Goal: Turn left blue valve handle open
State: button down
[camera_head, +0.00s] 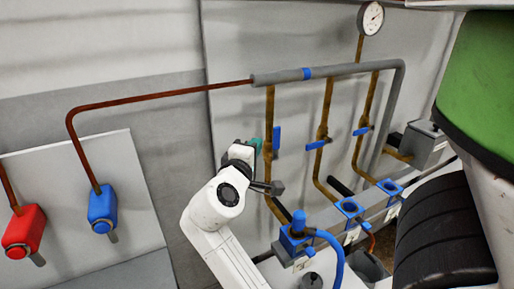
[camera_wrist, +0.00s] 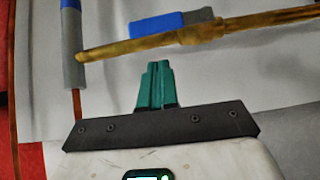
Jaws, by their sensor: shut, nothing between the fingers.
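The left blue valve handle (camera_head: 277,138) is on the leftmost brass pipe (camera_head: 269,106) in the head view. It points up, lying roughly along the pipe. In the wrist view the blue handle (camera_wrist: 158,25) shows beside the brass pipe (camera_wrist: 205,33), also roughly parallel to it. My gripper (camera_head: 257,143) is just left of the handle in the head view, and its teal fingers (camera_wrist: 155,66) are together and empty in the wrist view. The fingertips look apart from the handle, though the depth gap is hard to judge. My wrist hides part of the pipe's lower stretch.
Two more blue handles, the middle one (camera_head: 316,145) and the right one (camera_head: 361,131), lie across their pipes. A grey header pipe (camera_head: 345,69) runs above, with a gauge (camera_head: 371,18). Blue (camera_head: 102,208) and red (camera_head: 22,230) boxes are at left. A blue hose (camera_head: 334,246) curves below.

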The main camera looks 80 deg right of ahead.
jog(key=w+a+b, duration=0.1)
jog(key=a+b, duration=0.1)
jog(key=a, duration=0.8)
jog(key=shift+a, duration=0.15)
jog(key=shift+w, duration=0.1)
jog(key=w+a+f+n+t+y, duration=0.15)
jog(key=f+y, duration=0.25)
jog(key=f, duration=0.6)
jog(key=a+f+t+y, duration=0.3)
jog(key=f+y, duration=0.1)
jog(key=f, duration=0.6)
jog(key=s+a+f+g+y, duration=0.1)
jog(key=s+a+f+y, duration=0.2)
jog(key=a+f, duration=0.4)
jog(key=s+a+f+g+y, duration=0.1)
jog(key=s+a+f+y, duration=0.3)
jog(key=a+f+y, duration=0.2)
notch_tip(320, 180, down, 2)
jog(key=shift+s+a+f+m+y, duration=0.15)
jog(key=shift+s+a+m+y, duration=0.2)
jog(key=shift+a, duration=0.6)
jog(key=shift+a, duration=0.1)
